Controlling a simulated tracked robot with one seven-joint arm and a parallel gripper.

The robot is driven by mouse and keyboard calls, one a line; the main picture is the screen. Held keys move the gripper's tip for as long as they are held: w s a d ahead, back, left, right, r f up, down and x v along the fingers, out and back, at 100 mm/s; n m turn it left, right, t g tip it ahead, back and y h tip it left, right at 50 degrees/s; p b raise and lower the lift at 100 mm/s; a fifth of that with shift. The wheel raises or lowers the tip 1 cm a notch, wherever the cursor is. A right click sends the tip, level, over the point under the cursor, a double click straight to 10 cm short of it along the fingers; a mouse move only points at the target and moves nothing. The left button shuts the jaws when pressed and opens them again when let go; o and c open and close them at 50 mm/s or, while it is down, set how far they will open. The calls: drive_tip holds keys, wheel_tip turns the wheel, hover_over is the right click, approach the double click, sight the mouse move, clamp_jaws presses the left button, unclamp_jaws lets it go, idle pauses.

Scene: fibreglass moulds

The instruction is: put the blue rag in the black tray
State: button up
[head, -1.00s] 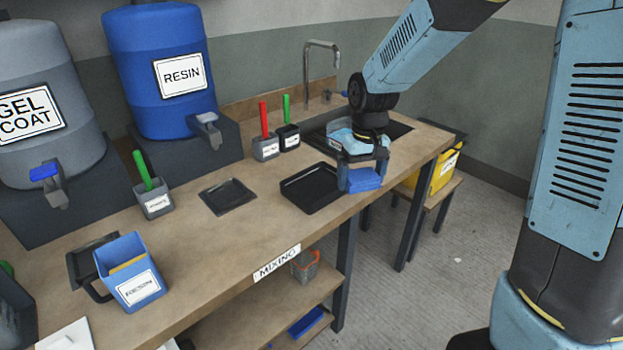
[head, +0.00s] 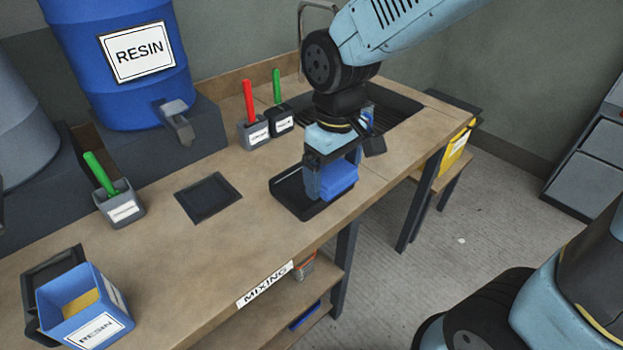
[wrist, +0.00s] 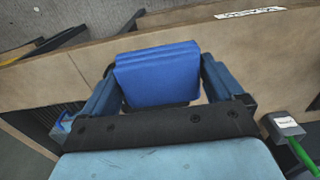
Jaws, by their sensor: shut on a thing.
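The blue rag (head: 337,179) is a folded blue block held between the fingers of my gripper (head: 331,182). In the wrist view the rag (wrist: 158,74) sits between the two fingers of my gripper (wrist: 158,85). The black tray (head: 287,197) is a shallow tray on the bench near its front edge. In the head view the gripper and rag overlap the tray's right part. I cannot tell whether the rag touches the tray floor, as the gripper hides part of it.
A flat dark square (head: 208,198) lies left of the tray. A sink (head: 397,106) is at the right. A blue RESIN container (head: 82,310) stands at the front left.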

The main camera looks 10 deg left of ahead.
drive_tip(key=w+a+f, duration=0.1)
drive_tip(key=w+f, duration=0.1)
drive_tip(key=w, duration=0.1)
drive_tip(key=w+a+f, duration=0.2)
drive_tip(key=w+f, duration=0.1)
drive_tip(key=w+a+f, duration=0.1)
drive_tip(key=w+f, duration=0.2)
drive_tip(key=shift+w+a+f, duration=0.1)
drive_tip(key=shift+w+a, duration=0.1)
drive_tip(key=shift+a, duration=0.15)
drive_tip(key=shift+w+a+f, duration=0.1)
drive_tip(key=shift+w+f, duration=0.05)
drive_tip(key=shift+f, duration=1.6)
drive_tip(key=shift+f, duration=0.35)
drive_tip(key=o, duration=0.6)
drive_tip(key=shift+s+f, duration=0.1)
drive_tip(key=shift+s, duration=0.1)
drive_tip(key=shift+o, duration=0.2)
